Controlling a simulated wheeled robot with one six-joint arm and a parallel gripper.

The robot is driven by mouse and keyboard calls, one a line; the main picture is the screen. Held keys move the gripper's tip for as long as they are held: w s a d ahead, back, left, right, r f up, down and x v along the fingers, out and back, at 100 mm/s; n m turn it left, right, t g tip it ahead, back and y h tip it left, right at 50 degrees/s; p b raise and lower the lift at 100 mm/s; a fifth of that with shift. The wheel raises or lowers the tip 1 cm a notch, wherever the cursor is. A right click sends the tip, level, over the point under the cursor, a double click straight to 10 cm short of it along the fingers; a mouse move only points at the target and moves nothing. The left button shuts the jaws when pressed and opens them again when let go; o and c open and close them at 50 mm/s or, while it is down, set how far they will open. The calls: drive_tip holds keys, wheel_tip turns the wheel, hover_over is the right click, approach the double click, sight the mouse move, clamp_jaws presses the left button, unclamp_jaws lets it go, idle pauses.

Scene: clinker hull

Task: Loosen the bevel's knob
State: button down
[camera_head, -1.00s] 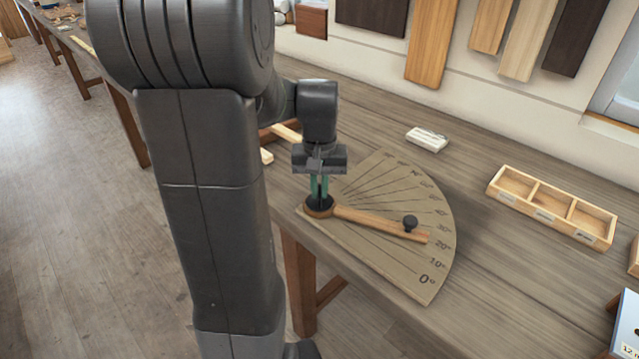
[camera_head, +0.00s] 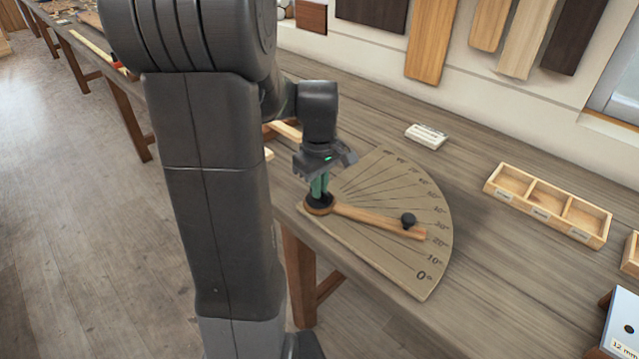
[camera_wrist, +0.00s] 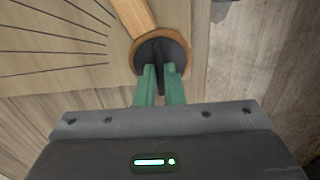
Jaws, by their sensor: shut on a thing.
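The bevel lies on a fan-shaped angle board (camera_head: 421,284) marked in degrees. Its wooden arm (camera_head: 375,221) points right, between the 20° and 30° marks, with a small black knob (camera_head: 408,219) near its far end. At the pivot is a dark round knob (camera_head: 318,201), which also shows in the wrist view (camera_wrist: 178,56). My gripper (camera_head: 318,188) points down over the pivot, its green fingers shut on the knob's raised dark wing. In the wrist view my gripper (camera_wrist: 160,80) covers part of the knob.
The board lies at the bench's front edge. An open three-part wooden tray (camera_head: 548,206) stands to the right, and a small white block (camera_head: 426,137) lies behind the board. Pale wood strips (camera_head: 286,130) lie behind my gripper. The bench between board and tray is clear.

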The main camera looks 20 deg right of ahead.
drive_tip(key=shift+n, duration=0.4)
drive_tip(key=c, duration=1.5)
unclamp_jaws()
drive_tip(key=shift+c, duration=0.2)
wheel_tip(320, 180, up, 14)
drive_tip(key=shift+f, duration=0.1)
wheel_tip(320, 180, down, 14)
drive_tip(key=shift+r, duration=0.1)
